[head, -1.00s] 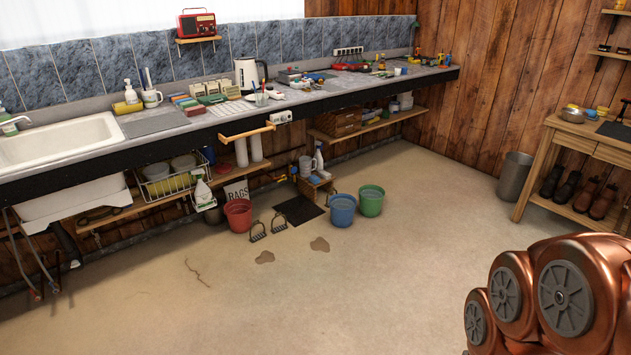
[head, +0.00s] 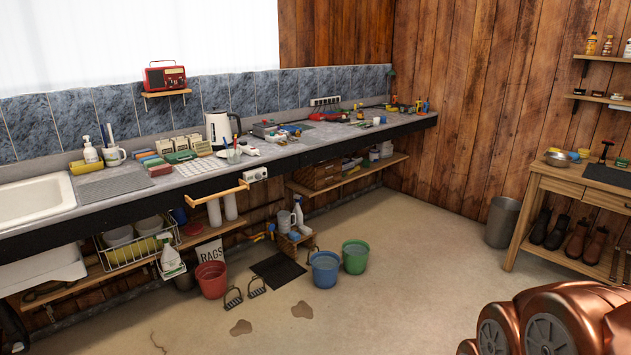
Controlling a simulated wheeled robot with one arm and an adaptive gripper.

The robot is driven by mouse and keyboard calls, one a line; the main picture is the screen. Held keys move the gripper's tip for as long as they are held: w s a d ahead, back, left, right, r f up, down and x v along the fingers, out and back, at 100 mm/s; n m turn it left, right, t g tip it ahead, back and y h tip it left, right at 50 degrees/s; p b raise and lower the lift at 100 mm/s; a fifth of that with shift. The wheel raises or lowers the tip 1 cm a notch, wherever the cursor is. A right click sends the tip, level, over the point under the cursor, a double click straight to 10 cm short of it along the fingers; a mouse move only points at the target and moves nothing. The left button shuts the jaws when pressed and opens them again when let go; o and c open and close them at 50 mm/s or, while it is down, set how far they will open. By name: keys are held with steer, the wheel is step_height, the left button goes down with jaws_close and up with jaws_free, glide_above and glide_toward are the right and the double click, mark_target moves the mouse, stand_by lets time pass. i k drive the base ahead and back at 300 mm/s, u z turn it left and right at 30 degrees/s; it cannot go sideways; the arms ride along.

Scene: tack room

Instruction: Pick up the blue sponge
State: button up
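I cannot pick out a blue sponge for certain. On the counter (head: 128,203), a row of small coloured blocks (head: 150,162) in green, orange and red lies beside the white mug. A small blue item (head: 291,130) lies further along, among clutter right of the kettle; it is too small to identify. My gripper is not in view; only copper-coloured parts of my arm show at the lower right.
A sink (head: 35,203) is at the left. A red bucket (head: 211,279), a blue bucket (head: 325,268) and a green bucket (head: 355,257) stand on the floor before the counter. A wooden table (head: 560,185) stands at the right.

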mark_target(293, 235)
steer(key=u, duration=0.1)
steer(key=i, duration=2.3)
steer(key=u, duration=0.6)
steer(key=i, duration=1.65)
steer(key=u, duration=0.3)
